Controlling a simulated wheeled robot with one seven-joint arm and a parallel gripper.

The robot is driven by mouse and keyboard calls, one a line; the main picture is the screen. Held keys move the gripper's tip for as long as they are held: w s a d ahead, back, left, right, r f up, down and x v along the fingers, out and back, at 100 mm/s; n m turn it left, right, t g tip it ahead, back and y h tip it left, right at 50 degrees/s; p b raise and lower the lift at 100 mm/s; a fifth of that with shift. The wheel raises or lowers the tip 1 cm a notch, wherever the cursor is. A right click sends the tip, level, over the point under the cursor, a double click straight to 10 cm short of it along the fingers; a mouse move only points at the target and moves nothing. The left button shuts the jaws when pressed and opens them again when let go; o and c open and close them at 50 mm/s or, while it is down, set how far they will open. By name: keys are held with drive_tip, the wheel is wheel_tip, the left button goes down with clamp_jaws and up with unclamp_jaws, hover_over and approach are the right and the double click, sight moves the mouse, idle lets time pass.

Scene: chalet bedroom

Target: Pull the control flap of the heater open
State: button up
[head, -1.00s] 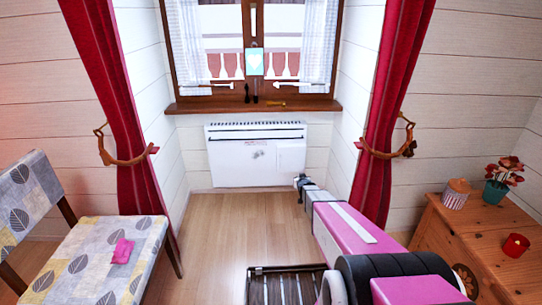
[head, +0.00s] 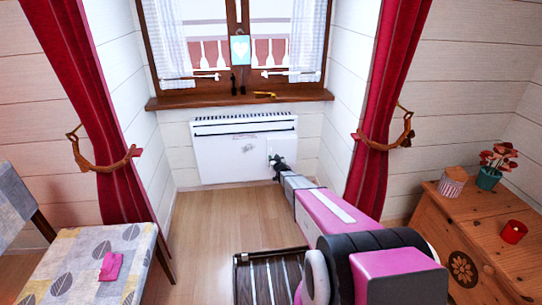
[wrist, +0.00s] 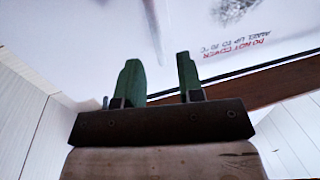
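The heater (head: 222,158) is a white wall panel with a dark slotted top, mounted below the window. Its control flap seems to be the faint pale rectangle (head: 284,143) at the right of its front. I cannot make out a gap around it. My gripper (head: 277,160) is in front of the heater's lower right part and covers some of it. In the wrist view my gripper (wrist: 158,63) has two green fingers apart with nothing seen between them. The heater's white front (wrist: 185,45) lies beyond them, with upside-down red warning text and a thin grey strip.
A wooden window sill (head: 240,101) runs above the heater. Red curtains (head: 375,120) hang on both sides. A slatted dark rack (head: 268,275) is on the floor before me. A wooden chest (head: 430,215) is at right, a patterned chair (head: 75,270) at left.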

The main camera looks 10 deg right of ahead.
drive_tip(key=w, duration=0.2)
drive_tip(key=w+a, duration=0.1)
drive_tip(key=w, duration=0.1)
drive_tip(key=shift+w, duration=0.35)
clamp_jaws()
drive_tip(key=shift+s, duration=0.15)
